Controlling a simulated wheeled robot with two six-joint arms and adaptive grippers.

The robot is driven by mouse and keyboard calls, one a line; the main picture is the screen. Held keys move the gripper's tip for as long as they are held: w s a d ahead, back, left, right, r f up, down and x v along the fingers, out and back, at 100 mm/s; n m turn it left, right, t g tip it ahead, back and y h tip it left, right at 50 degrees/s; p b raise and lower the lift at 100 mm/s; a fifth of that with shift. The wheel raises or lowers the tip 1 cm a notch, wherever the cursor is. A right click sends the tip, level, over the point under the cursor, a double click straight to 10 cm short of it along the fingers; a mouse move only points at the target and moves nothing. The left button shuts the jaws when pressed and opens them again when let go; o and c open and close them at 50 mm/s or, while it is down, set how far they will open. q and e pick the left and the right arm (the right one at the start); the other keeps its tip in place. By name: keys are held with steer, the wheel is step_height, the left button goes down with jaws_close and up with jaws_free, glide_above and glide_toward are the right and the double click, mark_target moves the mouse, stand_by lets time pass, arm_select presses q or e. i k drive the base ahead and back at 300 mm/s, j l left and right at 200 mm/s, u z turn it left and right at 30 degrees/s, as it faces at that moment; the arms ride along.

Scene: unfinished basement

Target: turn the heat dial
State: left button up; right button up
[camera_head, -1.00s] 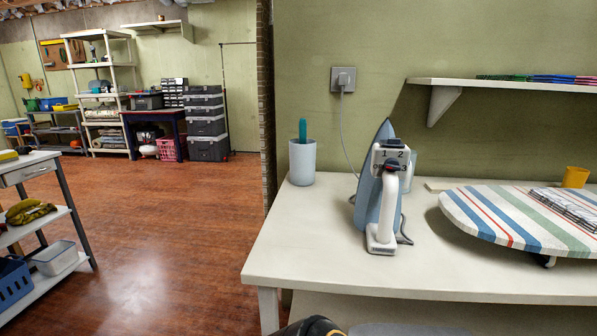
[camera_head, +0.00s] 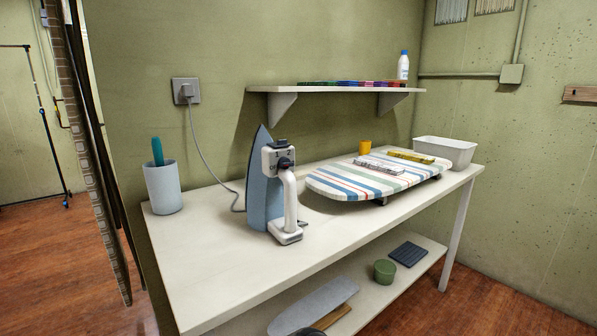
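The iron (camera_head: 264,190) stands upright on its heel on the white table, left of the ironing board. Its soleplate faces left and its white handle faces me. The dark heat dial (camera_head: 285,163) sits on a white face near the top, marked with numbers; "1" and "2" show above it, and the other marks are too small to read surely. A grey cord runs from the iron to a wall outlet (camera_head: 186,91). Neither of my grippers is in view.
The white table (camera_head: 205,262) has bare room in front of the iron. A cup with a teal-handled tool (camera_head: 163,187) stands left. A striped ironing board (camera_head: 330,187) and a white bin (camera_head: 446,151) stand right. A shelf (camera_head: 330,90) hangs above.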

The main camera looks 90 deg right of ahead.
mark_target(284, 162)
steer(key=i+z, duration=0.1)
steer(key=z, duration=0.4)
steer(key=i+j+z, duration=0.1)
steer(key=z, duration=0.4)
steer(key=i+j+z, duration=0.15)
steer(key=z, duration=0.35)
steer(key=j+z, duration=0.1)
steer(key=z, duration=0.35)
steer(key=i+j+z, duration=0.1)
steer(key=z, duration=0.4)
steer(key=j+z, duration=0.3)
steer(key=z, duration=0.2)
steer(key=j+z, duration=0.15)
steer(key=z, duration=0.35)
